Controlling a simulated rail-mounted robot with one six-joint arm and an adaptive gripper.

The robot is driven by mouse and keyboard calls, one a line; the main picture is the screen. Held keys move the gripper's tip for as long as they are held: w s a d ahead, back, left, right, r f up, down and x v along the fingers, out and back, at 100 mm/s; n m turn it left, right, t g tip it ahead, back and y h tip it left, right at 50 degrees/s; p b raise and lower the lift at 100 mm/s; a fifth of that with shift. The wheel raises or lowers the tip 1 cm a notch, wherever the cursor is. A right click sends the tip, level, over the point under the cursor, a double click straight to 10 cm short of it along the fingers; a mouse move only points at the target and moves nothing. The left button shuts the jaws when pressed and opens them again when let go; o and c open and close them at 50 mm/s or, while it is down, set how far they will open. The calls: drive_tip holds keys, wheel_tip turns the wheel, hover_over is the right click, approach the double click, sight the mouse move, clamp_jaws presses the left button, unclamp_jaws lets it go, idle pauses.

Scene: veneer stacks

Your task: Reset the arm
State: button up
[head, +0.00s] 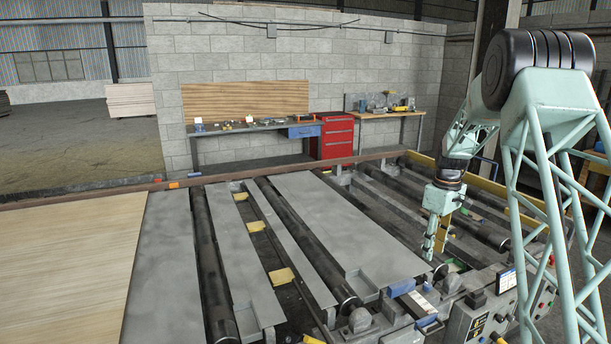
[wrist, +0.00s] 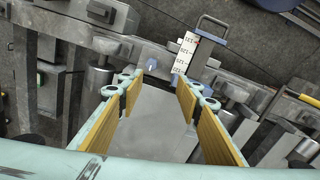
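My gripper (head: 434,248) hangs at the end of my pale green arm (head: 540,95) on the right of the head view, pointing down over the right part of the roller line. In the wrist view its two fingers with yellow ribbed pads stand apart, and the gripper (wrist: 160,88) is open. Nothing is held between the fingers. A grey metal surface shows below and between them.
A white numbered scale (wrist: 186,53) lies beyond the fingertips. Grey plates (head: 345,215) and dark rollers (head: 210,270) fill the middle. A control box (head: 480,322) stands front right. A workbench (head: 255,129) and red drawer cabinet (head: 332,136) stand along the back wall. A veneer sheet (head: 65,265) lies left.

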drive_tip(key=s+a+r+m+t, duration=0.1)
drive_tip(key=s+a+r+m, duration=0.1)
drive_tip(key=s+a+r, duration=0.85)
drive_tip(key=s+a+r+m+t, duration=0.1)
drive_tip(key=s+a+r, duration=0.4)
drive_tip(key=s+r, duration=1.05)
drive_tip(key=s+a+m+t, duration=0.1)
drive_tip(key=s+a, duration=0.3)
drive_tip(key=s, duration=1.3)
drive_tip(key=s+a+m+b, duration=0.1)
drive_tip(key=s+a, duration=0.3)
drive_tip(key=s, duration=1.4)
drive_tip(key=shift+s+a+m+t, duration=0.15)
drive_tip(key=shift+s+m+t, duration=0.2)
drive_tip(key=shift+m, duration=0.55)
